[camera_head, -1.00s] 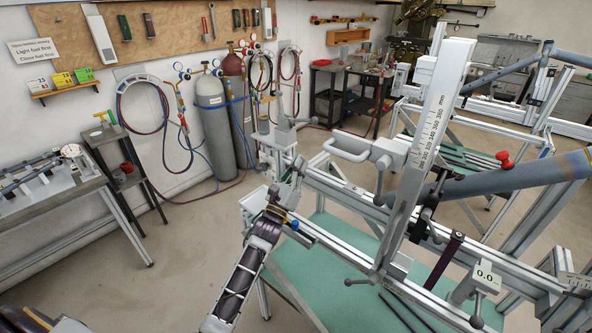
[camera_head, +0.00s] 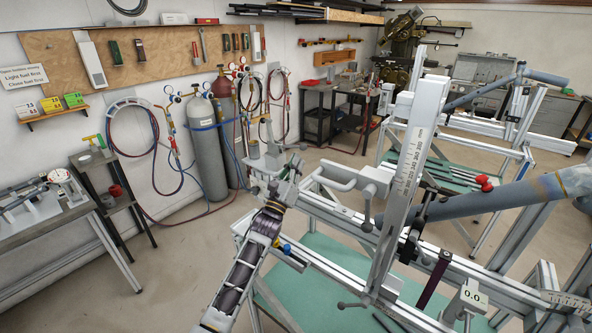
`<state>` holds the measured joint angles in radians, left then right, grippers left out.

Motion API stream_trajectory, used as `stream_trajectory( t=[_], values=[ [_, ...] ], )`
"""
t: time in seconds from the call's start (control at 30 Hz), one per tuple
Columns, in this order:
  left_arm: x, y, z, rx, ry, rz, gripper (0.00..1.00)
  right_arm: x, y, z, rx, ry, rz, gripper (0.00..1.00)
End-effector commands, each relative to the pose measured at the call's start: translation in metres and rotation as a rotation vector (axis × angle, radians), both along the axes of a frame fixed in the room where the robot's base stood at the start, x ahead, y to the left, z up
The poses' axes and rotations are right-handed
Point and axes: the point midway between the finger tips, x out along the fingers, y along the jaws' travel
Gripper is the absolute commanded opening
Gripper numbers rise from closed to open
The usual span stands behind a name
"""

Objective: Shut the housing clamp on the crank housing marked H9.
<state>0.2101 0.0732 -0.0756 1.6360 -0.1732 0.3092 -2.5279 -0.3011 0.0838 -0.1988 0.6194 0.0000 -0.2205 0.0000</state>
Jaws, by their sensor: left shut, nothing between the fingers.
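My left gripper (camera_head: 291,169) is at the left end of the silver frame jig (camera_head: 335,222), beside a grey post with a T-shaped handle (camera_head: 270,151). It is shut and empty. Its dark, banded arm comes up from the bottom of the picture. The gripper overlaps the fittings at that end, and I cannot tell whether it touches them. No H9 mark is readable, so I cannot pick out the crank housing or its clamp with certainty. My right gripper is out of view.
A teal shelf (camera_head: 325,290) lies below. Gas cylinders (camera_head: 208,145) stand behind at the wall. Open floor lies left of the jig.

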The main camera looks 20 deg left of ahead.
Motion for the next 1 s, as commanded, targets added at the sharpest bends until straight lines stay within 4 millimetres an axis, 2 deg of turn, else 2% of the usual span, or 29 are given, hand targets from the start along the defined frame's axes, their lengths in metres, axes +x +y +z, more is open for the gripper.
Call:
stream_trajectory(
  t=[0.2,0.67,1.0],
  values=[
    [0.002,0.001,0.009,0.000,-0.001,-0.001,0.00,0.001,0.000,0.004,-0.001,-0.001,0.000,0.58],
    [0.003,0.002,0.009,-0.003,0.001,0.000,0.00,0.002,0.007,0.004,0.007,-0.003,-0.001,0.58],
    [0.004,0.011,0.013,-0.046,0.017,0.001,0.00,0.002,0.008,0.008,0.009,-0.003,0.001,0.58]
  ],
)
